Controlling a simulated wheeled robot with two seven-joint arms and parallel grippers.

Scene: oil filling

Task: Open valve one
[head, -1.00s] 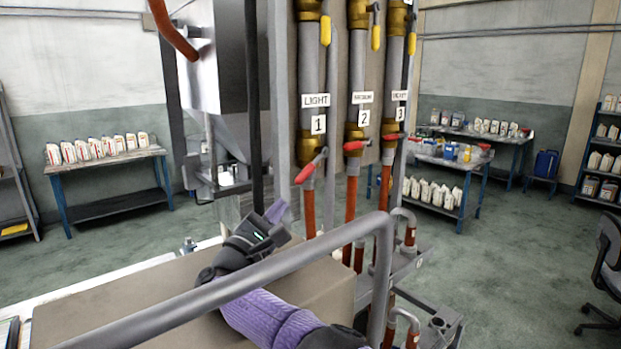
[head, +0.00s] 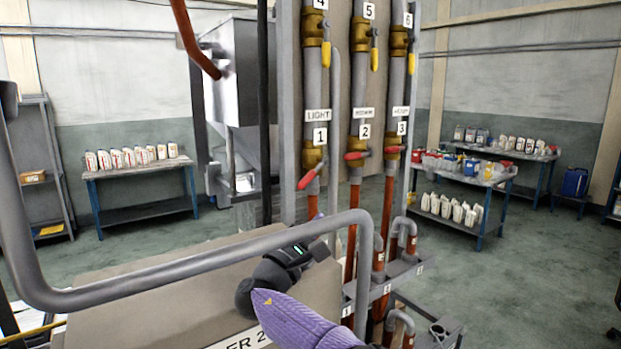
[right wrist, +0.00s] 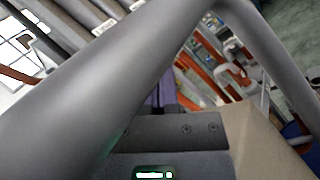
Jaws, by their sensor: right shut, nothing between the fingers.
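Valve one is the red lever (head: 309,178) on the brass fitting under the "LIGHT" and "1" labels (head: 319,135), on the leftmost pipe. The lever slants down to the left. My right gripper (head: 317,219) is below it and apart from it, with nothing held. The grey rail crosses in front of it and hides most of its fingers in the head view. In the right wrist view, its purple fingers (right wrist: 163,95) show together, partly hidden by the same rail. My left gripper is not in view.
The bent grey rail (head: 190,265) runs close to my right wrist. Red levers for valves 2 (head: 357,156) and 3 (head: 393,153) sit to the right. Yellow levers hang above. A tan box (head: 130,285) lies below the rail. Bottle tables stand farther back.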

